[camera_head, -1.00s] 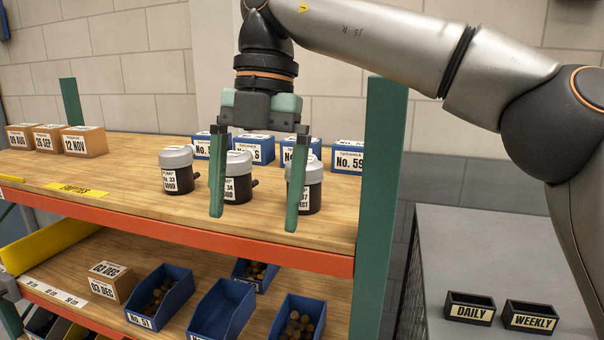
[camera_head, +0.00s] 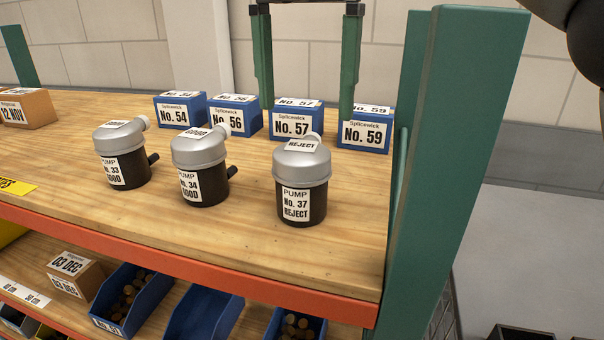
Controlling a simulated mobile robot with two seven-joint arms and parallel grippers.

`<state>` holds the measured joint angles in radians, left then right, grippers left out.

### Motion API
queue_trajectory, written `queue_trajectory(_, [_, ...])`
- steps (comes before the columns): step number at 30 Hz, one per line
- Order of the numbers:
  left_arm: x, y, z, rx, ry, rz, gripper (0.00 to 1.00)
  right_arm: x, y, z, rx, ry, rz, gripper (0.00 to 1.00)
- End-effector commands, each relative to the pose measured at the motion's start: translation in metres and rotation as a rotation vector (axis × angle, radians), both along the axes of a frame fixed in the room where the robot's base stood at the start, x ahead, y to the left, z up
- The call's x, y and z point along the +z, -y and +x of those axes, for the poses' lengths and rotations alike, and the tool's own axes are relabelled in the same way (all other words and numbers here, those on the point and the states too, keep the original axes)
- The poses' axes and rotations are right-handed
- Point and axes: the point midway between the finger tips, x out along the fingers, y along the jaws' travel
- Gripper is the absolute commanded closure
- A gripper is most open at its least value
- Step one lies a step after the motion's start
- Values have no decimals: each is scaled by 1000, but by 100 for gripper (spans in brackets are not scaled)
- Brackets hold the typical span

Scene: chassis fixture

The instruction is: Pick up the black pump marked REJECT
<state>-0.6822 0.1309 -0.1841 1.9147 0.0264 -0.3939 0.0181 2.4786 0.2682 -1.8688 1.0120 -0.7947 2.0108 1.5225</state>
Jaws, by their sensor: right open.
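The pump marked REJECT (camera_head: 302,182) stands upright on the upper wooden shelf, black below with a grey cap. Its label reads PUMP No. 37 REJECT. Two similar pumps stand to its left: No. 33 (camera_head: 121,158) and No. 34 (camera_head: 200,168), both labelled GOOD. My right gripper (camera_head: 305,112) is open and empty, fingers pointing down, in the picture above and behind the REJECT pump. Its fingertips overlap the blue boxes in the picture; I cannot tell whether they touch. My left gripper is not in view.
Several blue Splicewick boxes, such as No. 54 (camera_head: 181,110) and No. 59 (camera_head: 365,132), line the shelf behind the pumps. A green post (camera_head: 455,170) stands close on the right. Blue bins (camera_head: 135,300) lie on the lower shelf. Bare wood lies before the pumps.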

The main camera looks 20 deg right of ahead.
Motion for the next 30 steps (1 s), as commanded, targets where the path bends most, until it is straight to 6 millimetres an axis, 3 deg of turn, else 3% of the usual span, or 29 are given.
queue_trajectory(12, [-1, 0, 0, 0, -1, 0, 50, -46, 0, 0, 2, 1, 4, 0])
queue_trajectory(23, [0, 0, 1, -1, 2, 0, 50, -66, 0, 0, 0, 3, 4, 0])
queue_trajectory(30, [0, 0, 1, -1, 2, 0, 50, -97, -1, 0, 1, 3, 4, 0])
